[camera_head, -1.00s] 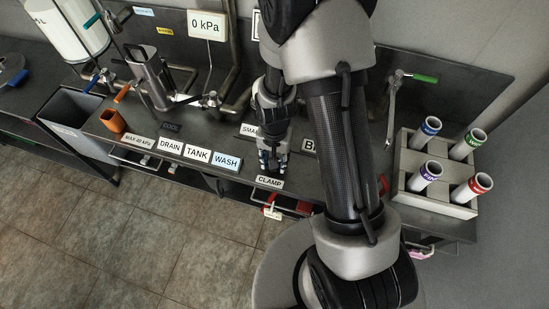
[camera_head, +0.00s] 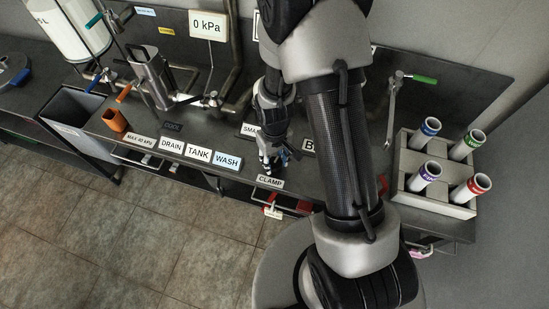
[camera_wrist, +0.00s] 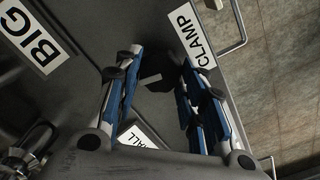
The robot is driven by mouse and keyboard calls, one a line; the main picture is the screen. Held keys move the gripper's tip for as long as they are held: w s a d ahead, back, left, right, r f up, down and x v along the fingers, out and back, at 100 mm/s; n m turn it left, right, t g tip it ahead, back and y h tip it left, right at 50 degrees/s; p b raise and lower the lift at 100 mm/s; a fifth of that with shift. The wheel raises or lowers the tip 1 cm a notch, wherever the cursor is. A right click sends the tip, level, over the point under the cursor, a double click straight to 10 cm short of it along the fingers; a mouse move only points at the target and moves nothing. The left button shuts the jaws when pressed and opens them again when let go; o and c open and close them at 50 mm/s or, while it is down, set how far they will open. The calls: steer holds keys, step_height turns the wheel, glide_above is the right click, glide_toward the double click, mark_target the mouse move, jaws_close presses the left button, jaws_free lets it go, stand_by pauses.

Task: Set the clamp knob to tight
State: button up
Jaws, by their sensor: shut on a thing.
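The clamp knob (camera_wrist: 157,78) is a small dark knob with a pale mark on its top. In the wrist view it sits between the blue-padded fingertips of my gripper (camera_wrist: 155,73), beside the white CLAMP label (camera_wrist: 192,34). My gripper is shut on it. In the head view my gripper (camera_head: 273,160) reaches down to the bench top just behind the CLAMP label (camera_head: 270,182). The fingers hide the knob there. I cannot read which setting the knob stands at.
DRAIN (camera_head: 172,145), TANK (camera_head: 198,155) and WASH (camera_head: 228,162) labels line the bench front. A rack (camera_head: 436,203) with several colour-banded tubes stands at right. An orange cup (camera_head: 115,120) stands at left. A gauge sign (camera_head: 208,25) reads 0 kPa.

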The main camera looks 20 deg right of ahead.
mark_target(274, 162)
stand_by(0.4)
steer(key=o, duration=1.1)
step_height(274, 162, up, 12)
steer(key=shift+r, duration=0.1)
stand_by(0.5)
